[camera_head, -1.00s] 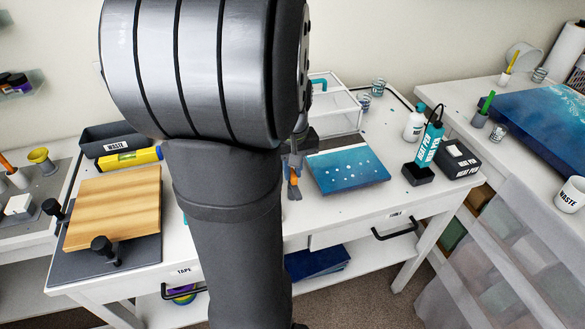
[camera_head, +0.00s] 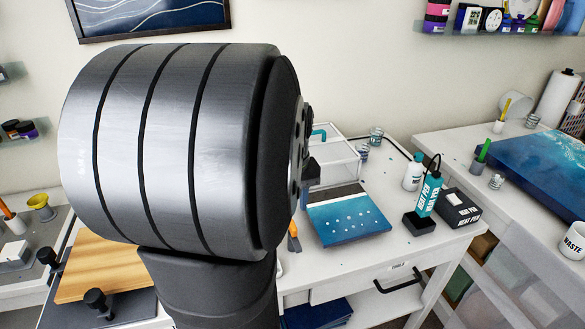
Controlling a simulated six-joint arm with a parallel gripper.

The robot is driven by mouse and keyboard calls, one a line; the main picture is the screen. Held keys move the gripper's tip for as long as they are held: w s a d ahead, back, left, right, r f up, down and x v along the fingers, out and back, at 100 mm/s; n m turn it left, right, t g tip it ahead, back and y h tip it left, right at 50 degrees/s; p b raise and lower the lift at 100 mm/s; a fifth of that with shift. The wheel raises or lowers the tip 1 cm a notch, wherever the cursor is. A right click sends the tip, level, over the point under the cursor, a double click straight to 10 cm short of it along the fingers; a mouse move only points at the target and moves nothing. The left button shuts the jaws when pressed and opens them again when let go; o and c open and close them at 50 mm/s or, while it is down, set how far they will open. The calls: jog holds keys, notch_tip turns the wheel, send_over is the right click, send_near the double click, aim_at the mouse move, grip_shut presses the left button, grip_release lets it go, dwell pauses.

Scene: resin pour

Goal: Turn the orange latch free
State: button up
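A small orange piece (camera_head: 293,237) shows on the white table just right of my arm. It is partly hidden behind the arm, and I cannot tell whether it is the latch. A clear-walled box (camera_head: 335,150) with a white frame and a teal handle (camera_head: 319,133) stands behind it. My gripper (camera_head: 312,172) is mostly hidden behind my large arm joint. Only a dark part of it shows, in front of the box and above the orange piece. Its fingers cannot be made out.
A blue painted panel (camera_head: 347,218) lies right of the orange piece. A teal heat pen (camera_head: 428,192) in a black stand, a white bottle (camera_head: 413,172) and a black box (camera_head: 459,207) stand farther right. A wooden board (camera_head: 100,266) is at left, with dark clamps.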

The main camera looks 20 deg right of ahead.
notch_tip(320, 180, up, 12)
jog(key=shift+f, duration=0.25)
notch_tip(320, 180, down, 18)
jog(key=shift+r, duration=0.2)
dwell(0.6)
jog(key=shift+r, duration=0.1)
